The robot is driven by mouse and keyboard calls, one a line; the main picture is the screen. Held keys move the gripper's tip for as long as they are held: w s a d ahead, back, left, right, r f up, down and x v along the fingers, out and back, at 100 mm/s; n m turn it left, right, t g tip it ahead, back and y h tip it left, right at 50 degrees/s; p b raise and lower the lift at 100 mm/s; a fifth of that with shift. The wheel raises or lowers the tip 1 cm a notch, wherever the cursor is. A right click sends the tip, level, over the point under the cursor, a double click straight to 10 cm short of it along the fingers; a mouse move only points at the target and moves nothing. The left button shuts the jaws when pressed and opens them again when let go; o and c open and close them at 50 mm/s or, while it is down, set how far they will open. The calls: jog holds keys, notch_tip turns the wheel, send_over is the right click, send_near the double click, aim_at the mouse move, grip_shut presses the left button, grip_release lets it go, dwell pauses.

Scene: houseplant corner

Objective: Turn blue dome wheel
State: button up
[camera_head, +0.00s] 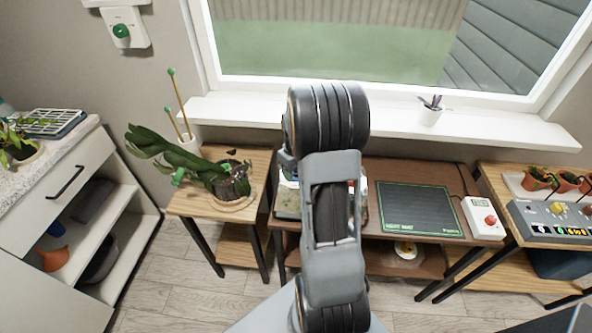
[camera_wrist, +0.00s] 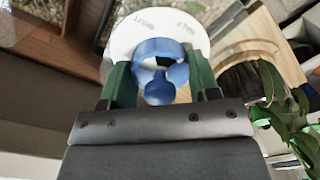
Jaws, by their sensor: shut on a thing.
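The blue wheel (camera_wrist: 160,92) shows in the wrist view as a ring with a stubby lobe towards me. It sits in front of a round white disc (camera_wrist: 128,38) with small dark lettering too blurred to read. My gripper (camera_wrist: 158,68) has its green fingers on either side of the wheel, shut on it. In the head view my arm hides the gripper and the wheel. A small part of a clear-sided case (camera_head: 287,202) shows to the left of the arm on the brown table.
A leafy plant (camera_head: 205,172) leans over the small wooden table (camera_head: 187,203) at left; its leaves (camera_wrist: 292,122) come close to my gripper's right side. A dark mat (camera_head: 419,210) and a white box with a red button (camera_head: 482,217) lie right of my arm.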

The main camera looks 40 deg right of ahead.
jog(key=o, duration=0.9)
jog(key=shift+o, duration=0.2)
jog(key=shift+r, duration=0.1)
notch_tip(320, 180, up, 14)
dwell(0.4)
